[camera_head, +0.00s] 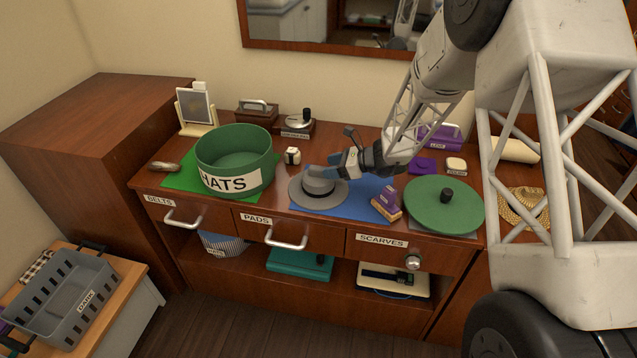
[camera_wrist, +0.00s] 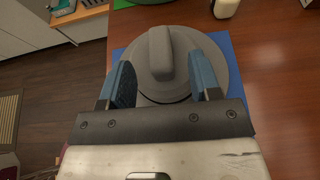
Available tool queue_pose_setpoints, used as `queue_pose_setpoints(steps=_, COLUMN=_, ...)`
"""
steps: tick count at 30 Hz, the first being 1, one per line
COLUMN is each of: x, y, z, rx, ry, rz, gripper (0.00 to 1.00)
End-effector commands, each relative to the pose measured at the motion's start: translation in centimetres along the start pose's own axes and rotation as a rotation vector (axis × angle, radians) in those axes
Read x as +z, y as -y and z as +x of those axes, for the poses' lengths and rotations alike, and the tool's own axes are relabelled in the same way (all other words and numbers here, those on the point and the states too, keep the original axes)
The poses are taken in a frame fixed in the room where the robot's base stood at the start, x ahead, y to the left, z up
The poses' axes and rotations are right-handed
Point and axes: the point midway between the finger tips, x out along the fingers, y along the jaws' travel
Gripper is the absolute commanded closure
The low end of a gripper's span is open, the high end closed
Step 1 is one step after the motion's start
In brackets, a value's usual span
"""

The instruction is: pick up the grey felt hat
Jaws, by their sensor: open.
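The grey felt hat (camera_head: 318,187) lies brim down on a blue mat (camera_head: 352,203) on the cabinet top. Its raised crown shows in the wrist view (camera_wrist: 160,55). My gripper (camera_head: 324,168) is open and right at the crown. In the wrist view my gripper (camera_wrist: 160,66) has one blue finger on each side of the crown, with a gap showing beside it. The near part of the brim is hidden behind the gripper there. I cannot tell how far below the crown's top the fingertips reach.
A green tub marked HATS (camera_head: 234,163) stands left of the hat. A round green lid (camera_head: 430,207) and a purple-topped brush (camera_head: 386,203) are to the right. A small white jar (camera_head: 292,156) stands behind. A grey basket (camera_head: 65,300) is at lower left.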

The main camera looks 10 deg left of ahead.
Motion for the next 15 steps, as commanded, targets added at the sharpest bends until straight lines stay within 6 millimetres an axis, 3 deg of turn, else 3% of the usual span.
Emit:
queue_pose_setpoints(steps=6, x=-0.1, y=0.0, z=2.5, rx=0.002, ry=0.000, rz=0.001, gripper=0.43)
queue_pose_setpoints(steps=15, x=-0.1, y=0.0, z=3.0, rx=0.000, ry=0.000, rz=0.001, gripper=0.43)
